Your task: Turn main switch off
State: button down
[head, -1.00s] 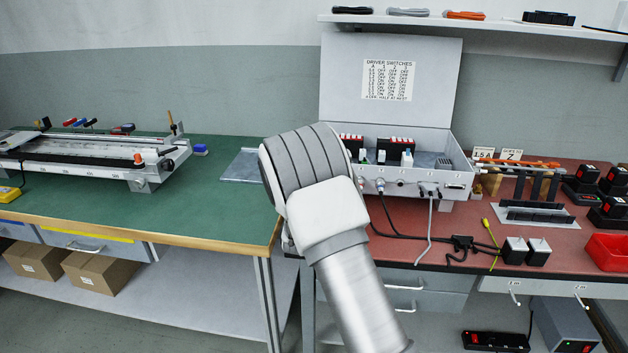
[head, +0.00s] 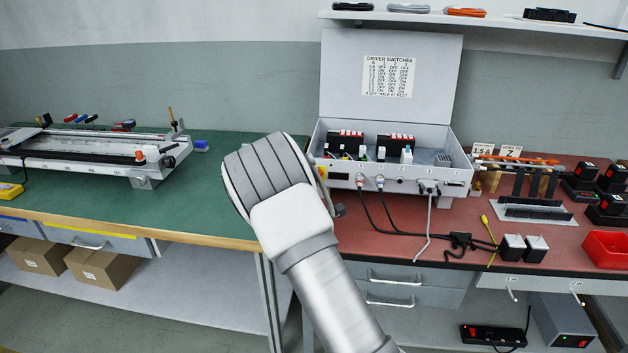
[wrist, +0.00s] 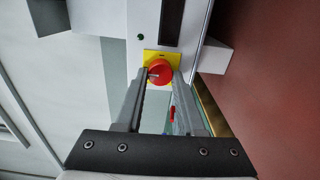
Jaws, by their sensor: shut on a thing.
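The main switch is a red rotary knob (wrist: 159,70) on a yellow plate (wrist: 162,54) on the grey box. My gripper (wrist: 162,78) has one finger on each side of the knob in the wrist view and is shut on it. A light mark shows on the knob's left part; its exact setting is hard to read. In the head view the open-lidded control box (head: 400,185) stands on the red bench. My wrist covers most of the switch area at its left end there.
Cables (head: 392,220) run from the box front to a black splitter (head: 462,241) on the red bench. A red bin (head: 606,250) and black chargers stand at the right. The green bench (head: 190,180) at left has free room near my arm.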

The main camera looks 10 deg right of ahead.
jog(key=shift+d, duration=0.1)
jog(key=c, duration=0.5)
grip_release()
jog(key=p+v, duration=0.2)
jog(key=v, duration=1.5)
jog(key=shift+s+p, duration=0.2)
jog(key=shift+p, duration=0.15)
